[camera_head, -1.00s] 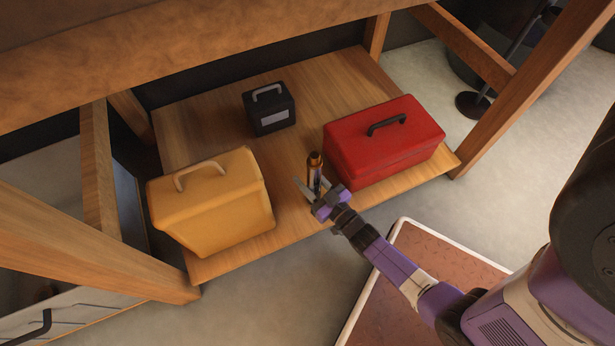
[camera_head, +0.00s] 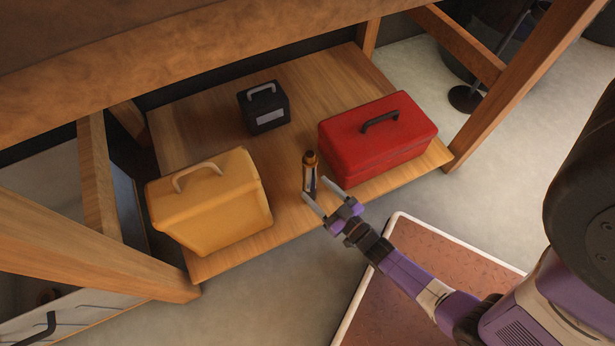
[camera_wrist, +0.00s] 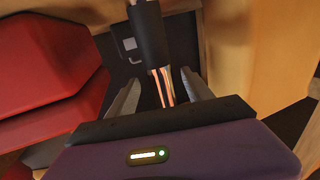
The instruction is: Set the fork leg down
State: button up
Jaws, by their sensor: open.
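The fork leg (camera_head: 310,172) is a slim dark cylinder with a copper-orange top. It stands upright on the wooden lower shelf (camera_head: 283,233), near the front edge between the yellow and red boxes. In the wrist view the fork leg (camera_wrist: 150,38) shows as a dark sleeve with shiny copper-toned rods, ahead of and between the fingers. My gripper (camera_head: 313,187) is open, its two fingers pointing at the leg from the front right. In the wrist view my gripper (camera_wrist: 160,88) has a gap between its fingers. Whether a fingertip touches the leg is unclear.
A yellow box (camera_head: 210,205) stands left, a red toolbox (camera_head: 378,145) right, and a small black box (camera_head: 264,108) behind. A wooden beam (camera_head: 200,60) crosses above the shelf, with posts (camera_head: 530,85) at the sides. Free shelf surface lies behind the leg.

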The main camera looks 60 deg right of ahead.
jog(key=shift+p+v, duration=0.35)
jog(key=shift+v, duration=2.35)
jog(key=shift+f, duration=0.1)
notch_tip(320, 180, up, 7)
jog(key=w+n, duration=0.1)
jog(key=w, duration=0.1)
jog(key=s+a+r+n+g+y, duration=0.1)
jog(key=s+a+r+y, duration=0.15)
jog(key=a+r, duration=0.4)
jog(key=s+a+r+n+y, duration=0.1)
jog(key=s+a+r, duration=0.25)
jog(key=r, duration=0.55)
jog(key=s+a+r+n+g+y, duration=0.1)
jog(key=s+a+r+y, duration=0.1)
jog(key=s+a+r, duration=0.45)
notch_tip(320, 180, up, 36)
jog(key=w+d+p, duration=0.2)
jog(key=p, duration=3.3)
jog(key=shift+w, duration=0.4)
